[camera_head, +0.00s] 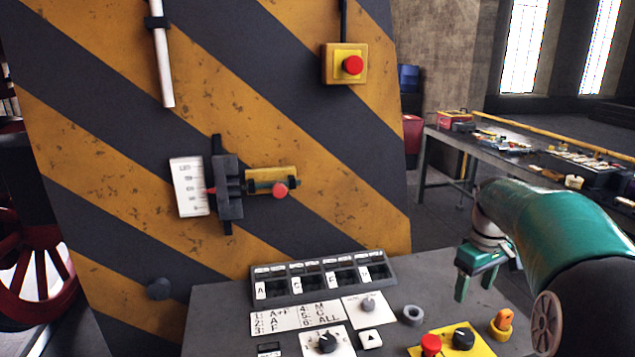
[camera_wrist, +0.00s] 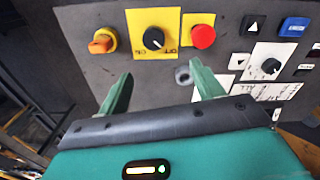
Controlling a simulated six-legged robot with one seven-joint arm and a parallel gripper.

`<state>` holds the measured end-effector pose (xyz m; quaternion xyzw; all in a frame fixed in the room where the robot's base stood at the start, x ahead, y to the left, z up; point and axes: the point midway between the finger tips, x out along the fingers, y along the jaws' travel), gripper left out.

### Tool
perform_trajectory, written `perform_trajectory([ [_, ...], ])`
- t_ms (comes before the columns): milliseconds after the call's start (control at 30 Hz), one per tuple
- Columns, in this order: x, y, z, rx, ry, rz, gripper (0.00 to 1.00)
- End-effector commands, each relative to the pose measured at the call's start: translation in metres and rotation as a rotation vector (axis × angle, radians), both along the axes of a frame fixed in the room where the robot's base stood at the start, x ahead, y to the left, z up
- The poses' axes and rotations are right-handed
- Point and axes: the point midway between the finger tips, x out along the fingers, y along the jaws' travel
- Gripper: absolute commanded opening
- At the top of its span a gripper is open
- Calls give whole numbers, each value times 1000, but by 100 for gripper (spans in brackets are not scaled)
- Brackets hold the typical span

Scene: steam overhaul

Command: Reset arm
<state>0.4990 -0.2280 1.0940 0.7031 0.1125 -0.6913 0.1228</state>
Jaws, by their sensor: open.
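My gripper (camera_head: 482,275) is a green two-finger gripper at the end of my green arm, at the right of the head view. It hangs over the right part of the grey control console (camera_head: 215,325). In the wrist view my gripper (camera_wrist: 158,85) has its two green fingers spread apart with nothing between them. Beyond the fingertips are a black knob (camera_wrist: 153,39) on a yellow plate, a red button (camera_wrist: 203,36) and an orange switch (camera_wrist: 102,41). The fingers appear clear of these controls.
A yellow-and-black striped panel (camera_head: 110,130) stands behind the console. It carries a red emergency button (camera_head: 352,65) and a slider with a scale (camera_head: 188,187). A workbench (camera_head: 540,150) with many small items stands at the back right. A red wheel (camera_head: 35,275) is at left.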

Motion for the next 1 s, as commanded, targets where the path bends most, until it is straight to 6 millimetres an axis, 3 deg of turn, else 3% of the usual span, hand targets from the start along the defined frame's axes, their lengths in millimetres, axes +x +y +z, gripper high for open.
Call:
perform_trajectory([
  [200,-35,69,33,-37,-100,-61,66],
  [433,-88,136,49,-39,-222,-143,66],
  [733,-166,200,38,22,-381,-251,66],
  [900,-199,221,23,73,-446,-302,66],
  [1000,-209,226,17,91,-465,-317,66],
])
